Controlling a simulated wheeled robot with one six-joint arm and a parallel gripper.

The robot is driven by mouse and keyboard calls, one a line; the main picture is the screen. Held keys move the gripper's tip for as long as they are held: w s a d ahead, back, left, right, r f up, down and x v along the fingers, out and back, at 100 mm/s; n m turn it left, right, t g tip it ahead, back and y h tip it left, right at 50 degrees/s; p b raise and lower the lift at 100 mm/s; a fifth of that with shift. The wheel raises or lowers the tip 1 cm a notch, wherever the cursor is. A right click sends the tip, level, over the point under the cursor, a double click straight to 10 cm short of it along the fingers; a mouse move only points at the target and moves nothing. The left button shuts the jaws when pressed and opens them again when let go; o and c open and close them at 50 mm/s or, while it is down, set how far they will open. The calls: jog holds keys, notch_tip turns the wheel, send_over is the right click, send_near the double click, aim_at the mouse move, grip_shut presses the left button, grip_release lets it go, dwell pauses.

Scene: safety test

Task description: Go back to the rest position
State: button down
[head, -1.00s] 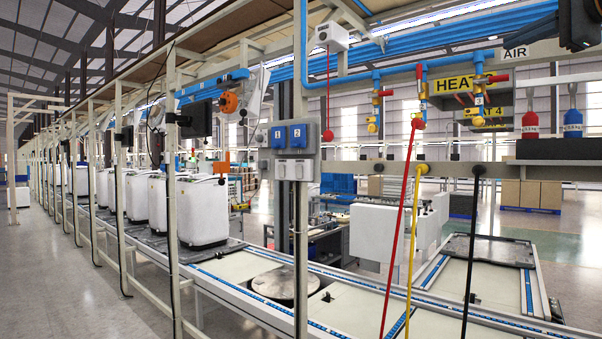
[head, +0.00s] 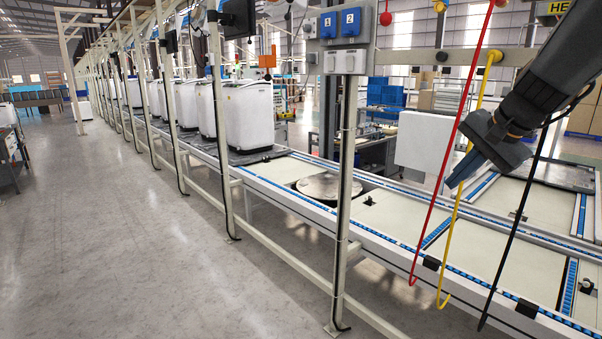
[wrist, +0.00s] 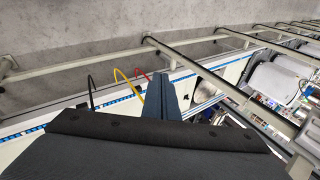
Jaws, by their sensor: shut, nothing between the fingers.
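My gripper (head: 463,168) shows at the right of the head view, at the end of my dark arm, pointing down and to the left. Its blue-grey fingers are together with nothing between them. In the picture it overlaps the red hooked rod (head: 446,170) and the yellow hooked rod (head: 472,150); I cannot tell whether it touches them. A black rod (head: 522,205) hangs just right of it. In the wrist view the fingers (wrist: 160,100) extend over the conveyor, with the rods' curved ends beyond them.
A conveyor line (head: 300,200) with white appliance tubs (head: 249,115) runs along behind a frame of posts (head: 343,190). A panel with blue boxes (head: 340,23) is fixed on a post. The grey floor at left (head: 120,240) is clear.

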jog(key=s+a+f+n+g+b, duration=0.1)
jog(key=s+a+f+n, duration=0.3)
jog(key=f, duration=0.4)
jog(key=s+a+f+n+g+h+b, duration=0.1)
jog(key=s+a+f+n+g, duration=0.1)
jog(key=s+a+f+n, duration=0.2)
jog(key=s+a+f+n+g+h+b, duration=0.1)
jog(key=s+a+f+n, duration=0.2)
jog(key=s+a+f, duration=0.5)
notch_tip(320, 180, down, 6)
jog(key=shift+s+f+n+g+b, duration=0.2)
jog(key=shift+s+n+g+b, duration=0.2)
jog(key=shift+s, duration=0.7)
